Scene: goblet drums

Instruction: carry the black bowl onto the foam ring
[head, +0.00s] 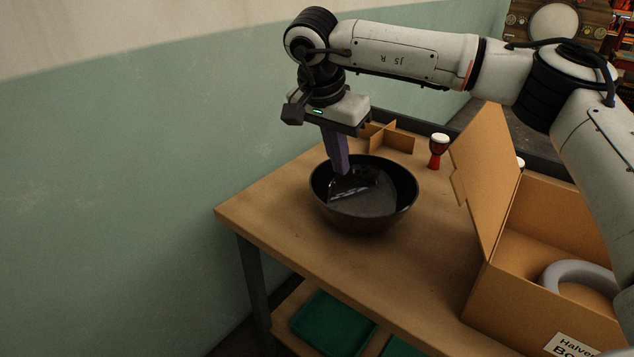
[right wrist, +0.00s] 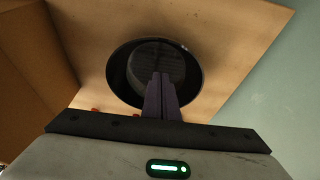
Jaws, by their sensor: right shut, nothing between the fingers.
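The black bowl (head: 385,213) stands upright on the wooden table, left of the cardboard box. It also shows in the right wrist view (right wrist: 194,82), below the fingers. The grey foam ring (head: 578,270) lies inside the open box, partly hidden by my right arm and the box wall. My right gripper (head: 343,172) points down at the bowl's far left rim, its fingers shut and empty. The fingertips overlap the bowl's opening in the right wrist view (right wrist: 162,78); I cannot tell whether they touch it. My left gripper is not in view.
The open cardboard box (head: 530,312) has a raised flap (head: 482,165) facing the bowl. The table's (head: 300,235) front left is clear. A green tray (head: 333,323) sits on the lower shelf.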

